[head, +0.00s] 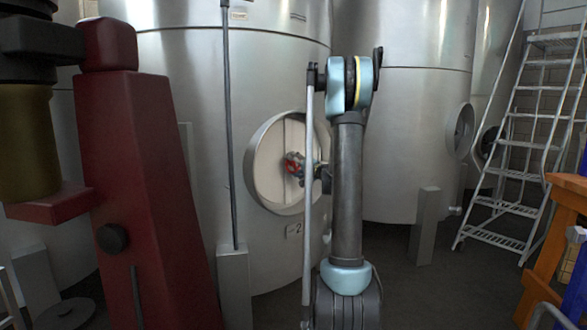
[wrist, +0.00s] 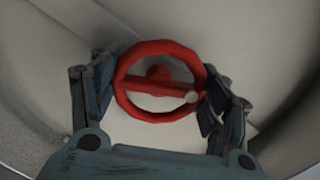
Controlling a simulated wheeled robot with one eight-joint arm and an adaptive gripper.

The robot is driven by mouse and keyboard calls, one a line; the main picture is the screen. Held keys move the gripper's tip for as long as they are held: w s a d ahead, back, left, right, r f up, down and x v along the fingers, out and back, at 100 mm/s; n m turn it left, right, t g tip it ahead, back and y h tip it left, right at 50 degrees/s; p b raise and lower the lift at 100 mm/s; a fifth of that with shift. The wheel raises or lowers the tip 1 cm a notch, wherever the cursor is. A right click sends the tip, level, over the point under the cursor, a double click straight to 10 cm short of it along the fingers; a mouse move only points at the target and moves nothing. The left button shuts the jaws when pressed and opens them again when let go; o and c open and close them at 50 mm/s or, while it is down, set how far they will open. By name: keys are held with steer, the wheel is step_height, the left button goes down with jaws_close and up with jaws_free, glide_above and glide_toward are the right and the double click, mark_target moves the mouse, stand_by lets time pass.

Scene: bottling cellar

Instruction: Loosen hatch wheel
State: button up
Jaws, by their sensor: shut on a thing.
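The hatch wheel (head: 293,164) is a small red handwheel at the middle of the round hatch (head: 266,170) on the steel tank. In the wrist view the wheel (wrist: 160,112) shows as a red ring with a crossbar, a central hub and a pale knob at the bar's right end. My gripper (wrist: 160,88) is shut on the wheel, with one dark finger against its left rim and the other against its right rim. In the head view my gripper (head: 312,170) is small and partly hidden behind my arm.
A large red machine (head: 140,180) stands close at the left. More steel tanks (head: 400,120) stand to the right. A metal step ladder (head: 520,140) and an orange frame (head: 550,250) are at the far right. A thin upright pole (head: 229,130) stands in front of the tank.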

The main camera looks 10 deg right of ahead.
steer(key=shift+f+n, duration=0.1)
steer(key=shift+n, duration=0.4)
steer(key=o, duration=1.1)
steer(key=shift+w, duration=0.1)
steer(key=shift+c, duration=0.2)
steer(key=v, duration=1.2)
steer(key=shift+f, duration=0.1)
